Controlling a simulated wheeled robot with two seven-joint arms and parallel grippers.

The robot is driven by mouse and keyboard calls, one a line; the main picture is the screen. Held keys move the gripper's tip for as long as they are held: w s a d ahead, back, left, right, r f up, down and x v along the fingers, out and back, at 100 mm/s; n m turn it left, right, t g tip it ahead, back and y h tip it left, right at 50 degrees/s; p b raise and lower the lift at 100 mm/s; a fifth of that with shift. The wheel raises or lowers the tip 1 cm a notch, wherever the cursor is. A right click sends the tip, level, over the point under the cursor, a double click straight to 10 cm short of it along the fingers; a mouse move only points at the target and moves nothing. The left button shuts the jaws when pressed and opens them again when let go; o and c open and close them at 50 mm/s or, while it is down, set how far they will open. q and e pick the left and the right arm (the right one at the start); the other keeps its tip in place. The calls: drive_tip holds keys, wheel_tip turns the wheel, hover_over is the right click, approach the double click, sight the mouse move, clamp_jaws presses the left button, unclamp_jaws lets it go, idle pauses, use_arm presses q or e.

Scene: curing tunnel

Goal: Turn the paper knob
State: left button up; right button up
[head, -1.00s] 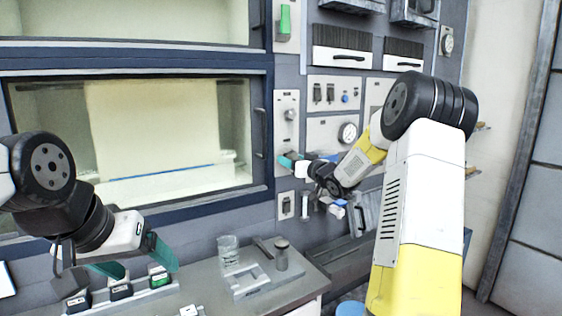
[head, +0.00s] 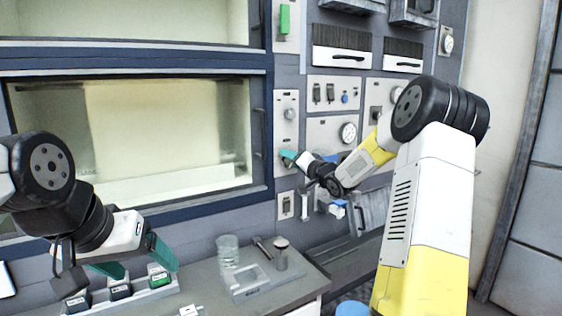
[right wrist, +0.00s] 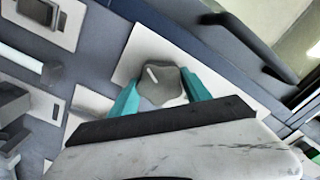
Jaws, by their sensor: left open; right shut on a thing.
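The grey knob (right wrist: 160,85) has a white pointer line and sits on a white plate (right wrist: 145,50) in the right wrist view. The teal fingers of my right gripper (right wrist: 160,92) are on either side of it and shut on it. In the head view my right gripper (head: 288,158) is at the lower end of a narrow pale panel beside the window; the knob is hidden there. My left gripper (head: 138,262) is open and empty, low at the left, above the counter near small dark-and-green blocks (head: 160,276).
A large window (head: 170,135) in a blue frame is left of the panel. A gauge (head: 348,132) and switches are to the right of the panel.

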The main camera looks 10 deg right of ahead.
idle(0.3)
drive_tip(key=o, duration=1.4)
drive_tip(key=v, duration=0.7)
drive_tip(key=shift+s+d, duration=0.15)
drive_tip(key=shift+s, duration=0.2)
drive_tip(key=shift+r, duration=0.1)
